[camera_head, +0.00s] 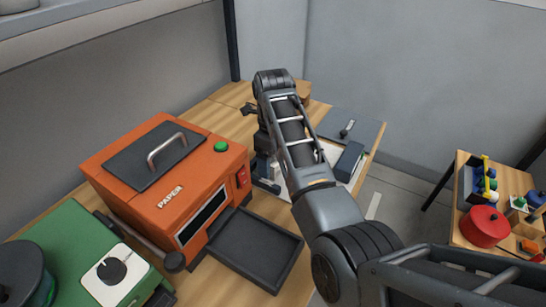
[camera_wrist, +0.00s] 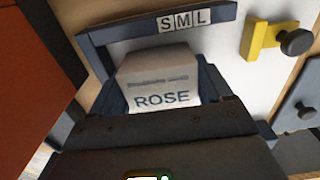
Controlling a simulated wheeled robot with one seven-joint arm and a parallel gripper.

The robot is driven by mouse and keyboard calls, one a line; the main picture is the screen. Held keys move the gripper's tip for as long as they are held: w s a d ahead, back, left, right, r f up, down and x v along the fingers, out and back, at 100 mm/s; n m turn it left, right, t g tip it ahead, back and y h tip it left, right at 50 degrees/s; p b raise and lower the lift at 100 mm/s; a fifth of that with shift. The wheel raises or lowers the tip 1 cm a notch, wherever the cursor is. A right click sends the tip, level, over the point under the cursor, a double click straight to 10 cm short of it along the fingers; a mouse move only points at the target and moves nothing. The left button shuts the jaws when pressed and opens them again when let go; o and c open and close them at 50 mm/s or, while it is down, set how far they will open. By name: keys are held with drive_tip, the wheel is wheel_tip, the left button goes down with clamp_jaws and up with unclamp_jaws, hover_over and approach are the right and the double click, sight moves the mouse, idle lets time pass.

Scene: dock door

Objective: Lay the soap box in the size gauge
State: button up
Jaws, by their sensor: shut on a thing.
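The soap box (camera_wrist: 155,72), pale with the word ROSE, is in the middle of the wrist view. My gripper (camera_wrist: 160,95) is shut on it, with a dark finger on each side and the palm hiding the near end. The size gauge (camera_wrist: 125,33) is a blue-grey frame with the letters S, M and L on white tiles along its far bar. The box is beside this bar, within the frame's outline in the picture; I cannot tell whether it touches the gauge floor. In the head view my arm hides the box and most of the gauge.
An orange machine marked PAPER (camera_head: 170,185) stands left of my arm, with a black tray (camera_head: 255,250) in front. A yellow piece with a dark knob (camera_wrist: 262,32) is right of the gauge. A second table at right holds a red pot (camera_head: 485,227).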

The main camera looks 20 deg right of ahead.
drive_tip(key=shift+f, duration=0.15)
drive_tip(key=o, duration=1)
wheel_tip(320, 180, up, 9)
drive_tip(key=shift+w+r, duration=0.15)
drive_tip(key=shift+a+r, duration=0.1)
drive_tip(key=shift+r, duration=1.4)
drive_tip(key=shift+s, duration=0.2)
